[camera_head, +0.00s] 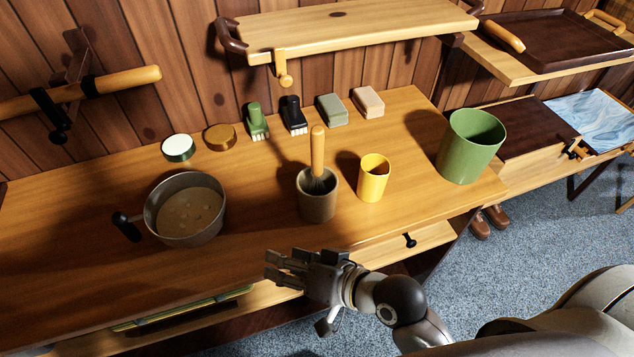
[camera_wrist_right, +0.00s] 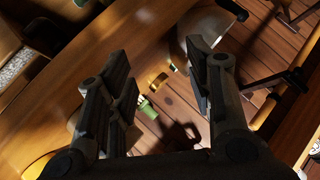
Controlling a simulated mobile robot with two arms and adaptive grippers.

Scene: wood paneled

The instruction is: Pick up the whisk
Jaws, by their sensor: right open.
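The whisk (camera_head: 317,150) stands handle up in a grey-brown cup (camera_head: 318,207) near the middle of the wooden counter. Its wooden handle sticks out above the rim; its wire end is mostly hidden in the cup. My right gripper (camera_head: 275,266) is near the counter's front edge, in front of and slightly left of the cup. It is apart from the cup and whisk. In the right wrist view my right gripper (camera_wrist_right: 157,62) is open with nothing between the fingers. I cannot make out the whisk there. My left gripper is not in view.
A pot (camera_head: 186,215) stands left of the cup, a yellow cup (camera_head: 373,179) and a green bin (camera_head: 470,148) right. A shelf (camera_head: 350,28) overhangs the rear. Counter between pot and cup is clear.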

